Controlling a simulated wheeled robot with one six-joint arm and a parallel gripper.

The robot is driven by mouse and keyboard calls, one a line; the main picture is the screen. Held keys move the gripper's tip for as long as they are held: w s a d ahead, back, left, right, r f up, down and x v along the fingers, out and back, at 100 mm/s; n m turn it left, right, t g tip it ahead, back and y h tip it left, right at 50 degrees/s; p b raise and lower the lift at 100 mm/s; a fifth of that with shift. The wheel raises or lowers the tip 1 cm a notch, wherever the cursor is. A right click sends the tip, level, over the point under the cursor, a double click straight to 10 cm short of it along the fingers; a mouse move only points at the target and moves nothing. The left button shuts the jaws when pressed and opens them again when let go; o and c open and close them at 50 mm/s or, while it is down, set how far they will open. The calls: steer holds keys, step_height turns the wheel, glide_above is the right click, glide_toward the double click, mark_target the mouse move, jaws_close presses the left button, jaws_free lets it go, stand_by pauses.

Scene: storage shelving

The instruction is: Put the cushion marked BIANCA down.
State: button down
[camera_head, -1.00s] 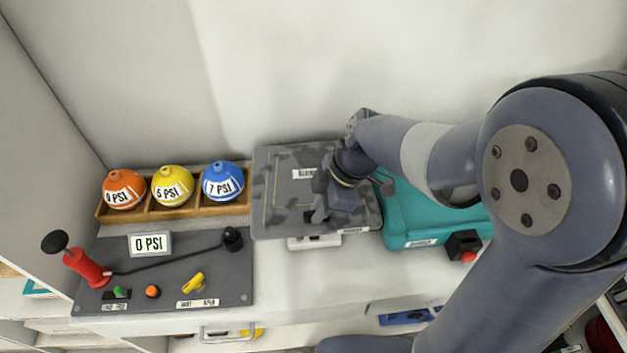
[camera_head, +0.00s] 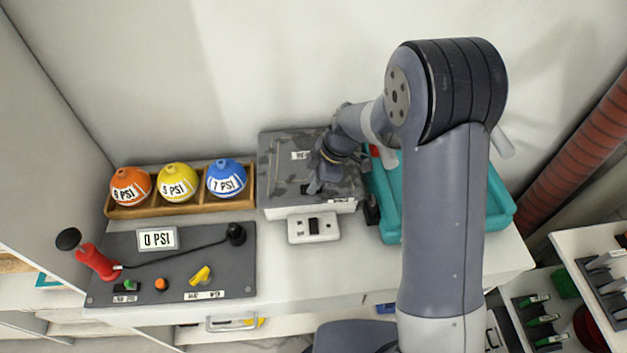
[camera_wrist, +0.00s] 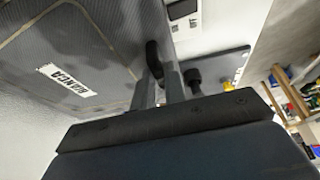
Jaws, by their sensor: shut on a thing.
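The cushion marked BIANCA (camera_head: 282,168) is a flat grey camouflage-patterned square with a small white label in the head view. In the wrist view the cushion (camera_wrist: 100,35) fills the upper left, and its label reads BIANCA. My gripper (camera_head: 316,186) is at the cushion's right front part and is shut on it. In the wrist view my gripper's fingers (camera_wrist: 160,88) meet the cushion's near edge by a dark loop. The cushion is over a white unit (camera_head: 345,207) at the back of the counter; I cannot tell whether it touches. My wrist hides its right part.
A white switch box (camera_head: 314,228) is just in front. A teal tray (camera_head: 390,228) stands to the right, partly behind my arm. A wooden rack (camera_head: 150,209) with orange, yellow and blue balls is to the left. A grey control panel (camera_head: 215,275) lies at front left.

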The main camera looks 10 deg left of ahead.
steer(key=shift+w+f+p, duration=0.2)
steer(key=shift+f+p, duration=0.15)
steer(key=shift+f, duration=0.25)
steer(key=shift+f+b, duration=0.15)
steer(key=shift+b, duration=0.2)
steer(key=c, duration=1.5)
jaws_free()
steer(key=shift+o, duration=0.2)
steer(key=shift+r, duration=0.2)
steer(key=b+v, duration=0.1)
steer(key=v, duration=1.1)
